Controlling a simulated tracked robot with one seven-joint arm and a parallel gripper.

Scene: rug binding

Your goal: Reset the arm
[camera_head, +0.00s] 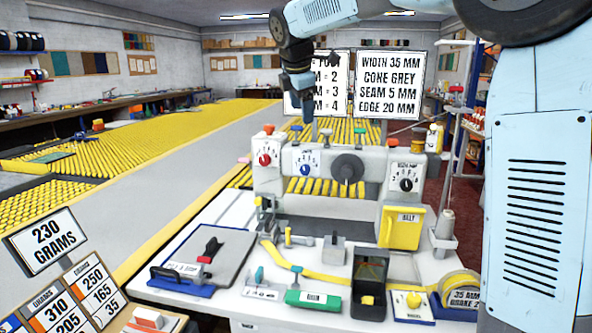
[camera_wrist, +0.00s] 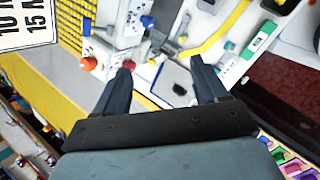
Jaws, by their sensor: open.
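My arm reaches in from the upper right in the head view. My gripper (camera_head: 308,108) hangs above the back of the white binding machine (camera_head: 268,180), apart from it. In the wrist view my gripper (camera_wrist: 160,82) shows two dark fingers spread apart with nothing between them. Beyond the fingers lie parts of the machine with a red knob (camera_wrist: 88,64) and a grey plate (camera_wrist: 175,82) on the white table. The far ends of the fingers are clear of these things.
A thread cone (camera_head: 445,225) stands at the right. Two signs (camera_head: 390,85) stand behind the machine.

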